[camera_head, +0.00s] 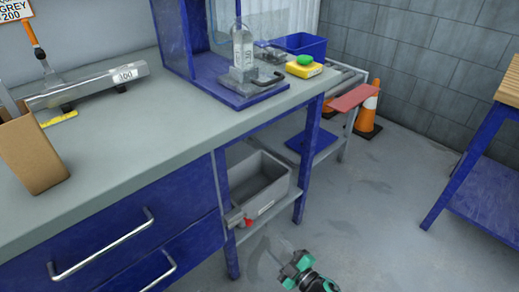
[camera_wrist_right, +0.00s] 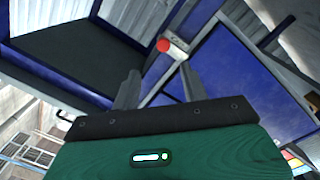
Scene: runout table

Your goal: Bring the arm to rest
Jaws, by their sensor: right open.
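My right gripper (camera_head: 291,262) shows at the bottom of the head view, in front of the blue bench frame and over the grey floor. In the right wrist view its two grey fingers (camera_wrist_right: 160,84) stand apart with nothing between them, so it is open and empty. The rest of my right arm is mostly below the picture edge. My left gripper is in neither view.
The grey workbench (camera_head: 130,130) with blue drawers (camera_head: 120,255) fills the left. A grey bin (camera_head: 258,188) sits on the shelf beneath, near a red knob (camera_head: 248,222), also in the wrist view (camera_wrist_right: 163,45). Open floor (camera_head: 370,215) lies to the right, before a blue-legged table (camera_head: 470,165).

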